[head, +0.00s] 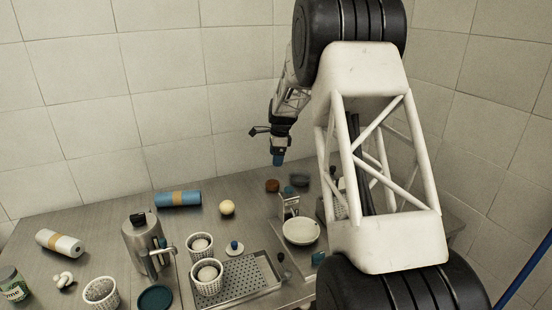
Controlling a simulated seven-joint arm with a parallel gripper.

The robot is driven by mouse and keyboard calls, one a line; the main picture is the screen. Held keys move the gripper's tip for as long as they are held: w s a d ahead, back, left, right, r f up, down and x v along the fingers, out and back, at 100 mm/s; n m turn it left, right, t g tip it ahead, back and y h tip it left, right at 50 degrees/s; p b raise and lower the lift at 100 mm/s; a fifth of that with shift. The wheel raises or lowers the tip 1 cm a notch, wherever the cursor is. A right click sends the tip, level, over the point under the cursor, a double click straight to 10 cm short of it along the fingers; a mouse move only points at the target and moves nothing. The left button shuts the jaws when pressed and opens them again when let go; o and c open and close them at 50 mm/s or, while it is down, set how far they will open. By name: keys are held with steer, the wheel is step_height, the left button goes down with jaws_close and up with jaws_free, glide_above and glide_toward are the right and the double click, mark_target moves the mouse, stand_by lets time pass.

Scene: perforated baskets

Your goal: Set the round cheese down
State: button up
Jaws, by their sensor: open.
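A pale yellow ball (227,207), which looks like the round cheese, rests on the metal table near its back, with nothing touching it. My gripper (278,162) hangs in the air above the back of the table, up and to the right of the ball and apart from it. It points down and is open. Its blue tip is small in this view, and I see no cheese in it.
A blue roll (178,199) lies left of the ball. A steel canister (143,245) stands at centre left, a perforated tray (262,283) at the front. A white bowl (301,239) and a dark reddish lump (272,186) are to the right. Bare table surrounds the ball.

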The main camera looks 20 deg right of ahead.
stand_by(0.4)
steer(key=s+a+r+n, duration=0.4)
steer(key=s+a+r, duration=0.1)
steer(key=s, duration=0.4)
steer(key=s+a+r+n+t+h, duration=0.1)
steer(key=s+a+r+n, duration=0.3)
steer(key=s, duration=0.5)
steer(key=s+a+r+n, duration=0.3)
steer(key=s+a+r, duration=0.35)
steer(key=s, duration=0.25)
steer(key=s+a+f+n, duration=0.1)
steer(key=s+a+n, duration=0.1)
steer(key=s, duration=0.8)
steer(key=s+a+f+n, duration=0.1)
steer(key=s+n, duration=0.3)
steer(key=s, duration=0.6)
steer(key=s+a+f+n+t, duration=0.1)
steer(key=s+a+n, duration=0.3)
steer(key=s, duration=0.6)
steer(key=shift+o, duration=0.4)
steer(key=shift+h, duration=0.3)
